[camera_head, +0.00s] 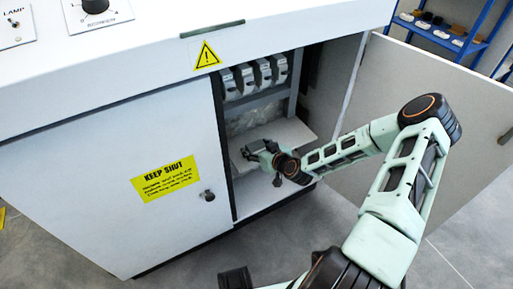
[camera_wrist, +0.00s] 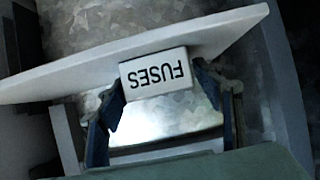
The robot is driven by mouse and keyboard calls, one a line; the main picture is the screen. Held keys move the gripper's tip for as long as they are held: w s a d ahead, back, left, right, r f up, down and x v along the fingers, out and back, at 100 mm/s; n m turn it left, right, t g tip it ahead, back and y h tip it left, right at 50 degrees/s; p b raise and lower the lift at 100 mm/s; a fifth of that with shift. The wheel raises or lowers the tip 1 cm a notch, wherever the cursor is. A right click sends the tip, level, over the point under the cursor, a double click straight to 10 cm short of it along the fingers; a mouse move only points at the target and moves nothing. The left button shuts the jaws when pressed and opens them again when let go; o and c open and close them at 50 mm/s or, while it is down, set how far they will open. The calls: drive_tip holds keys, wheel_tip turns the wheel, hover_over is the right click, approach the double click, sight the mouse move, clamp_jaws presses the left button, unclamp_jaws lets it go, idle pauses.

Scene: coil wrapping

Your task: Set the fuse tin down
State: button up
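The fuse tin (camera_wrist: 156,78) is a small pale box with FUSES in black letters, upside down in the wrist view. My gripper (camera_wrist: 160,84) has one dark finger at each end of the tin and is shut on it. The tin overlaps the edge of a white shelf (camera_wrist: 70,77) in that view; whether it touches the shelf I cannot tell. In the head view my gripper (camera_head: 264,156) is inside the open cabinet, over the pale shelf (camera_head: 290,132). The tin is too small and covered to make out there.
The cabinet's right door (camera_head: 440,120) stands open beside my arm. The left door (camera_head: 120,170), with a yellow KEEP SHUT label, is closed. Several grey switch units (camera_head: 262,74) hang above the shelf. The shelf's right part looks bare. A blue rack (camera_head: 480,35) stands at the back right.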

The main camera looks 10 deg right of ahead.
drive_tip(key=shift+o, duration=0.3)
drive_tip(key=shift+r, duration=0.1)
drive_tip(key=shift+r, duration=0.25)
drive_tip(key=p+v, duration=0.3)
drive_tip(key=v, duration=0.9)
drive_tip(key=shift+f, duration=0.2)
drive_tip(key=shift+p, duration=0.3)
